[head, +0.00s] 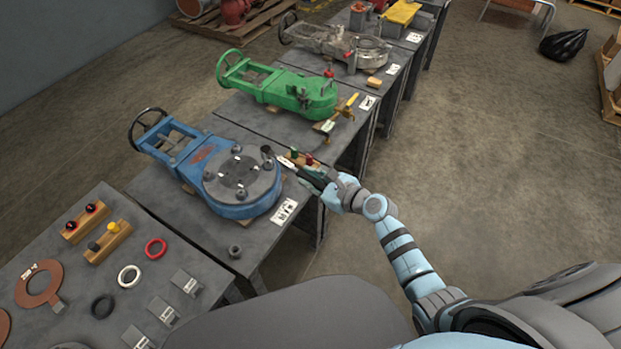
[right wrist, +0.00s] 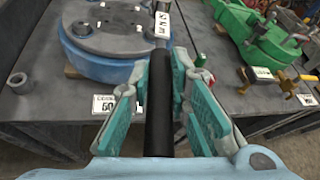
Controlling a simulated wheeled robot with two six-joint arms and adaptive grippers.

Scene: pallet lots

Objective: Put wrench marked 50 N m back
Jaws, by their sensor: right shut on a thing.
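My right gripper (head: 322,184) is shut on a wrench (head: 301,172) with a black handle. In the right wrist view the handle (right wrist: 160,125) runs between the teal pads of the gripper (right wrist: 160,75), pointing away from me. A white label (right wrist: 162,25) is on the shaft; its figures are too small to read surely. The wrench is at the right side of the blue valve (head: 238,185), its far end close to the valve's rim. A small wooden rack (head: 302,158) with red and green tops is just behind it. My left gripper is out of view.
The blue valve lies on a dark table with a printed card (head: 284,210) and a loose nut (head: 234,251). A green valve (head: 300,97) stands on the table behind. The near table holds wooden blocks (head: 108,242), rings and cards.

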